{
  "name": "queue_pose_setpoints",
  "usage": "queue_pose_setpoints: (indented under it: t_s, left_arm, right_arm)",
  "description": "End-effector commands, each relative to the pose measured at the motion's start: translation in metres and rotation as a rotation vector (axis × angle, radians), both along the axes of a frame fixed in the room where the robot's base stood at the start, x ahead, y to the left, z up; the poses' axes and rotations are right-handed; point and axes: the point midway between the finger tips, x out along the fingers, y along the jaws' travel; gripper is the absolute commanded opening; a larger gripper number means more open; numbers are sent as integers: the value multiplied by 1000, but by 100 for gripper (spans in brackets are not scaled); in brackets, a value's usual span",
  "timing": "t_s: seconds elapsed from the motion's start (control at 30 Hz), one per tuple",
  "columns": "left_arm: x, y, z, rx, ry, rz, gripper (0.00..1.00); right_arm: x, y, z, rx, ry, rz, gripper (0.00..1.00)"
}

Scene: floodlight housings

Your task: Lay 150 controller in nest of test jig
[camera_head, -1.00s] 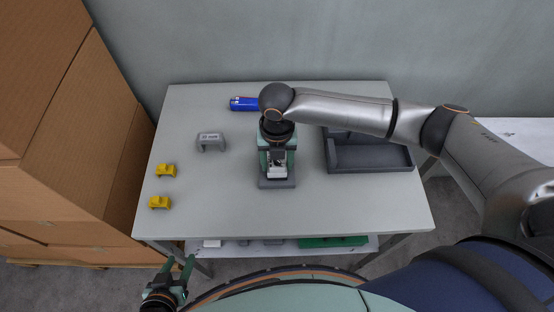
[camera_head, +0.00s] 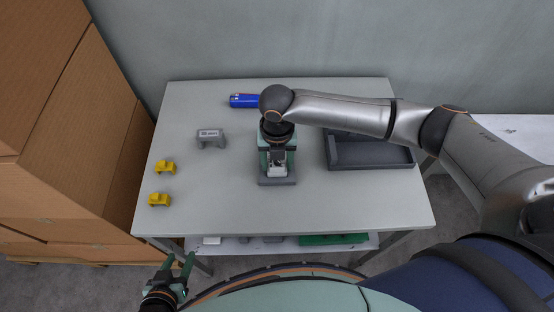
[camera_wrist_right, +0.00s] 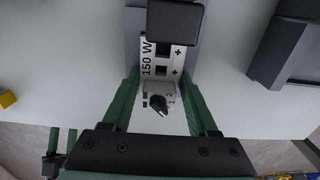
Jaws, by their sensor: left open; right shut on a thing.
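The 150 controller (camera_wrist_right: 160,65) is a pale block marked "150 W", with plus signs, dark square openings and a black knob. My right gripper (camera_head: 277,150) is shut on it, with green fingers on both sides in the right wrist view (camera_wrist_right: 163,105). The grey test jig (camera_head: 277,182) is directly under this gripper in the head view. A dark block (camera_wrist_right: 175,22) covers the controller's far end in the wrist view. The nest is hidden, so I cannot tell whether the controller rests in it. My left gripper (camera_head: 180,266) is open and empty, off the table's front-left edge.
A dark tray (camera_head: 372,164) stands right of the jig. A blue object (camera_head: 243,100) lies at the back. A grey bracket-like part (camera_head: 211,134) and two yellow parts (camera_head: 165,167) (camera_head: 159,199) are on the left. Cardboard boxes (camera_head: 65,160) stand beside the table. The front table area is clear.

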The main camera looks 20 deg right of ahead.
Motion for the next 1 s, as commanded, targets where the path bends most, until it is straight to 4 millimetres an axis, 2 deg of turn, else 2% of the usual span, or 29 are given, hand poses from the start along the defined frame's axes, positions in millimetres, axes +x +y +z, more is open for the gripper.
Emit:
queue_pose_setpoints:
  t_s: [0.27, 0.3, 0.6, 0.87, 1.0]
  left_arm:
    - [0, 0, 0, 0, 0, 0, 50]
    - [0, 0, 0, 0, 0, 0, 50]
    - [0, 0, 0, 0, 0, 0, 50]
    - [0, 0, 0, 0, 0, 0, 50]
    - [0, 0, 0, 0, 0, 0, 50]
  right_arm:
    - [0, 0, -1, 1, 0, 1, 0]
    - [0, 0, -1, 1, 0, 1, 62]
    - [0, 0, -1, 0, -1, 0, 94]
    - [0, 0, 0, 0, -1, 0, 94]
    - [1, 0, 13, 1, -4, 1, 94]
